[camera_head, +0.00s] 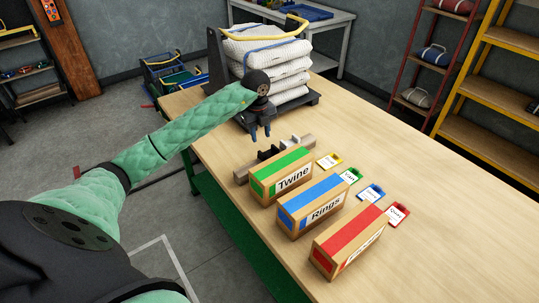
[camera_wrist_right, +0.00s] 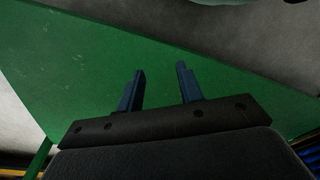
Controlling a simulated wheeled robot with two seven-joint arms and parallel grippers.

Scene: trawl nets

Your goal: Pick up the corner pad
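A small dark angular piece (camera_head: 270,153), which may be the corner pad, sits at a pale wooden block (camera_head: 242,176) behind the Twine box. It is small and partly hidden by that box, so I cannot be sure of it. My left gripper (camera_head: 260,136) points down just above and behind this piece, with its blue fingers apart and nothing visible between them. My right gripper (camera_wrist_right: 160,84) shows in the right wrist view with its two blue fingers spread and empty, in front of a green panel (camera_wrist_right: 85,65).
On the wooden table (camera_head: 440,250) stand a green-striped Twine box (camera_head: 268,188), a blue-striped Rings box (camera_head: 300,225) and a red-striped box (camera_head: 330,261). Several coloured tags (camera_head: 372,193) lie beside them. White sacks (camera_head: 268,50) are stacked at the back. The table's right side is clear.

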